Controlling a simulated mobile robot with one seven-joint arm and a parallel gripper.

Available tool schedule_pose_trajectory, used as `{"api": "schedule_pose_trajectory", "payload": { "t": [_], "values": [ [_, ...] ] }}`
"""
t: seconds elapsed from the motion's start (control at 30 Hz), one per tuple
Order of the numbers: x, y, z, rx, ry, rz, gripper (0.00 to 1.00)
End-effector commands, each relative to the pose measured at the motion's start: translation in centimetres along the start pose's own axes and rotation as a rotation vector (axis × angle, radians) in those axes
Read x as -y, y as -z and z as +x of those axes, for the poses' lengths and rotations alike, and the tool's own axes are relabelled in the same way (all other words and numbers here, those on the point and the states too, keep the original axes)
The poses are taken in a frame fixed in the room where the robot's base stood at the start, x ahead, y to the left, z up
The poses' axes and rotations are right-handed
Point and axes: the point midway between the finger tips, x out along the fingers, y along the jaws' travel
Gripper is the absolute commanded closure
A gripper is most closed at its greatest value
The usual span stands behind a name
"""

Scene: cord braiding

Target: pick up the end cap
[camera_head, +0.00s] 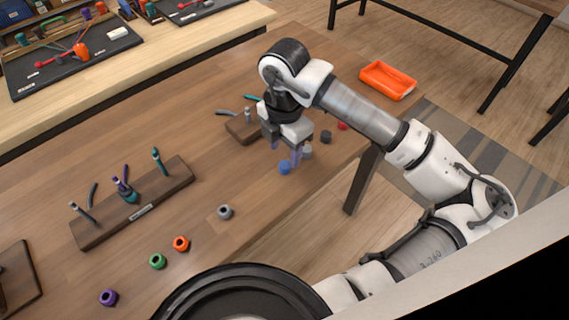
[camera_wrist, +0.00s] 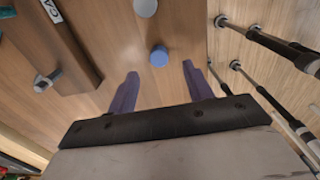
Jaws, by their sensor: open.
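Small round pieces that look like end caps stand near the table's right edge: a blue one (camera_head: 285,168), a grey one (camera_head: 307,152), a dark one (camera_head: 326,137) and a red one (camera_head: 342,126). The task does not say which is meant. My gripper (camera_head: 286,152) is open and points down over the table by the blue cap. In the wrist view the blue cap (camera_wrist: 159,56) shows ahead of and between the two purple fingertips (camera_wrist: 160,70), with nothing held. The grey cap (camera_wrist: 145,8) is farther off, cut by the top edge.
A small wooden block (camera_head: 238,130) with pegs stands left of my gripper. Grey (camera_head: 224,212), orange (camera_head: 181,243), green (camera_head: 157,261) and purple (camera_head: 108,297) rings lie in front. An orange tray (camera_head: 388,80) is beyond the caps.

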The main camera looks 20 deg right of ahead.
Motion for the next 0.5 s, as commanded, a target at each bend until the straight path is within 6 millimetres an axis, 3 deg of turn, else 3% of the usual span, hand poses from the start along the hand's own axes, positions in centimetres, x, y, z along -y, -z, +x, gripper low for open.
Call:
{"api": "schedule_pose_trajectory", "payload": {
  "t": [0.3,0.5],
  "values": [
    [-0.1,-0.1,3.9,-0.003,-0.001,0.001,0.49],
    [-0.1,-0.1,4.9,-0.001,-0.002,-0.001,0.49]
  ]
}}
